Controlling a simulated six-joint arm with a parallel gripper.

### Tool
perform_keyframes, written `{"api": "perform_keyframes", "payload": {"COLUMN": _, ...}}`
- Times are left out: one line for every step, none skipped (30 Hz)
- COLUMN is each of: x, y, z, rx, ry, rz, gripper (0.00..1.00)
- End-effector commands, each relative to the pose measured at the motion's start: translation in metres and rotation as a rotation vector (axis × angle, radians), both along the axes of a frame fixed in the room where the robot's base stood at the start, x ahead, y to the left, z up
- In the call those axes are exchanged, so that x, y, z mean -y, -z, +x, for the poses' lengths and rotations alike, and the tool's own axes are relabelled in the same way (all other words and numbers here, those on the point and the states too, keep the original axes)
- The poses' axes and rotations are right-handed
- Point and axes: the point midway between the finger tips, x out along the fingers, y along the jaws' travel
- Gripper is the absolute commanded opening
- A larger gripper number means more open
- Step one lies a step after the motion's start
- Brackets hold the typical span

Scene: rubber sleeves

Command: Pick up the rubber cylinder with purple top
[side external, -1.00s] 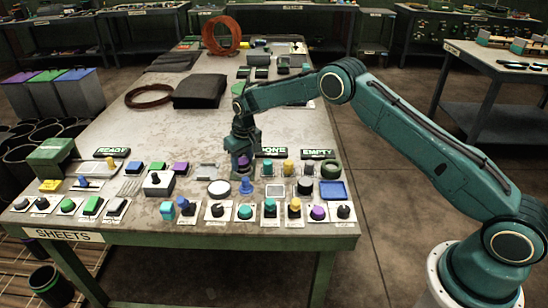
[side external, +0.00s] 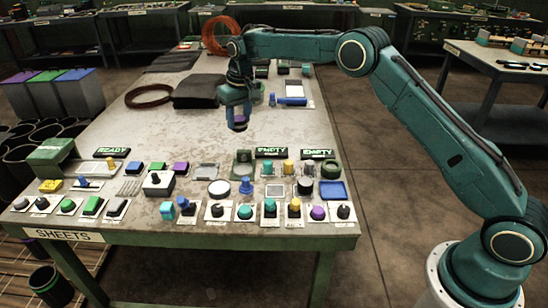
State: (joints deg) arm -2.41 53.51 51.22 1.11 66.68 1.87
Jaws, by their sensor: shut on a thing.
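My gripper (side external: 237,112) is above the middle of the table, pointing down. It is shut on a small dark cylinder with a purple top (side external: 239,122), held clear of the table surface. The jaws hide part of the cylinder.
Rows of small coloured blocks, knobs and pegs, such as a blue peg (side external: 246,186) and a blue tray (side external: 333,190), fill the table's front. A black block (side external: 200,91) and copper coil (side external: 215,36) lie farther back. The table's middle is clear.

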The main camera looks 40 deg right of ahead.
Motion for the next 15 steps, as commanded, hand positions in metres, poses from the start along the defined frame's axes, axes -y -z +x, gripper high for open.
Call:
{"api": "perform_keyframes", "payload": {"x": 0.0, "y": -0.011, "z": 0.001, "rx": 0.004, "ry": 0.0, "rz": 0.0, "gripper": 0.16}}
{"api": "perform_keyframes", "payload": {"x": 0.0, "y": -0.015, "z": 0.001, "rx": 0.004, "ry": 0.0, "rz": 0.0, "gripper": 0.16}}
{"api": "perform_keyframes", "payload": {"x": 0.0, "y": -0.021, "z": 0.0, "rx": 0.003, "ry": 0.0, "rz": 0.0, "gripper": 0.16}}
{"api": "perform_keyframes", "payload": {"x": 0.0, "y": -0.025, "z": 0.001, "rx": 0.004, "ry": -0.001, "rz": 0.0, "gripper": 0.16}}
{"api": "perform_keyframes", "payload": {"x": 0.0, "y": -0.029, "z": 0.001, "rx": 0.003, "ry": -0.001, "rz": 0.0, "gripper": 0.16}}
{"api": "perform_keyframes", "payload": {"x": 0.0, "y": -0.033, "z": 0.001, "rx": 0.003, "ry": -0.001, "rz": 0.0, "gripper": 0.16}}
{"api": "perform_keyframes", "payload": {"x": 0.0, "y": -0.036, "z": 0.001, "rx": 0.003, "ry": -0.001, "rz": 0.0, "gripper": 0.16}}
{"api": "perform_keyframes", "payload": {"x": 0.0, "y": -0.038, "z": 0.0, "rx": 0.002, "ry": -0.001, "rz": 0.0, "gripper": 0.16}}
{"api": "perform_keyframes", "payload": {"x": 0.0, "y": -0.041, "z": 0.0, "rx": 0.001, "ry": -0.001, "rz": 0.0, "gripper": 0.16}}
{"api": "perform_keyframes", "payload": {"x": 0.0, "y": -0.043, "z": 0.0, "rx": 0.001, "ry": -0.001, "rz": 0.0, "gripper": 0.16}}
{"api": "perform_keyframes", "payload": {"x": 0.0, "y": -0.044, "z": 0.0, "rx": 0.002, "ry": -0.001, "rz": 0.0, "gripper": 0.16}}
{"api": "perform_keyframes", "payload": {"x": 0.0, "y": -0.046, "z": 0.0, "rx": 0.001, "ry": -0.001, "rz": 0.0, "gripper": 0.16}}
{"api": "perform_keyframes", "payload": {"x": 0.0, "y": -0.046, "z": 0.0, "rx": 0.001, "ry": -0.001, "rz": 0.0, "gripper": 0.16}}
{"api": "perform_keyframes", "payload": {"x": 0.0, "y": -0.047, "z": 0.0, "rx": 0.001, "ry": -0.001, "rz": 0.0, "gripper": 0.16}}
{"api": "perform_keyframes", "payload": {"x": 0.0, "y": -0.047, "z": 0.0, "rx": 0.0, "ry": -0.001, "rz": 0.0, "gripper": 0.16}}
